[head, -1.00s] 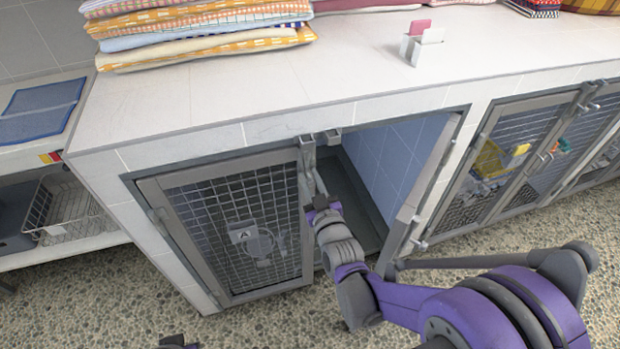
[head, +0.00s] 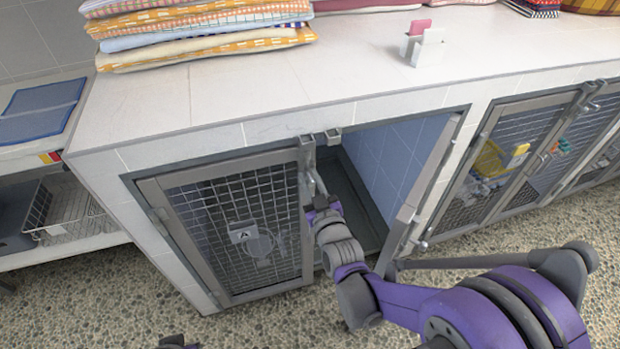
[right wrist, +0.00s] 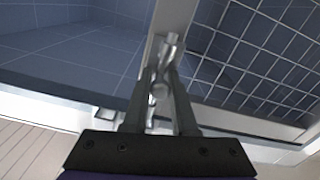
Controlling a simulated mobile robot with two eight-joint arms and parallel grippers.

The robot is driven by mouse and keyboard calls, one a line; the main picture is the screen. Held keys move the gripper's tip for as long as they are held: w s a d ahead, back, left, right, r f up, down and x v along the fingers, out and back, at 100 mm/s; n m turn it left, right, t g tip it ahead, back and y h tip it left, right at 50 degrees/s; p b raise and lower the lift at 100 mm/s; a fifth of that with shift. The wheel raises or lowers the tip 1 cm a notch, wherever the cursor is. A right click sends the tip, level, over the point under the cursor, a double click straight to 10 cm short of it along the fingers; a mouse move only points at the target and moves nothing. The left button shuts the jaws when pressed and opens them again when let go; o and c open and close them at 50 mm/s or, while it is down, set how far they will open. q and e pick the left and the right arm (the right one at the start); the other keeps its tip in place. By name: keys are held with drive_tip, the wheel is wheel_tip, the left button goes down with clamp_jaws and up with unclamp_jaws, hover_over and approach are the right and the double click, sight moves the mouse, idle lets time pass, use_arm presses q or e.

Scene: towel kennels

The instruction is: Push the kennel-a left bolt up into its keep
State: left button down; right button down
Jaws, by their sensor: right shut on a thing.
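The left bolt (right wrist: 170,47) is a grey metal rod on the left leaf's stile. My right gripper (head: 316,188) is at the upper part of that stile, and its fingers (right wrist: 160,88) are closed on the bolt in the right wrist view. Metal keeps (head: 333,134) sit at the top frame. The bolt's tip is hard to make out in the head view. Only a dark bit of my left gripper (head: 178,343) shows at the bottom edge.
Folded towels (head: 205,35) and a small card holder (head: 425,47) stand on the white counter (head: 260,90). Other mesh kennels (head: 500,160) are at the right. A wire basket (head: 62,212) is on the low shelf at the left. The pebbled floor in front is clear.

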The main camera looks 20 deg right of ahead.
sight(308, 163)
drive_tip(key=shift+r, duration=0.1)
wheel_tip(308, 163, up, 4)
drive_tip(key=p, duration=0.2)
drive_tip(key=shift+p, duration=0.3)
drive_tip(key=shift+f, duration=0.25)
drive_tip(key=c, duration=0.7)
unclamp_jaws()
drive_tip(key=shift+c, duration=0.2)
drive_tip(key=shift+s, duration=0.1)
drive_tip(key=s, duration=1)
drive_tip(key=shift+s+d, duration=0.2)
drive_tip(key=shift+s, duration=0.1)
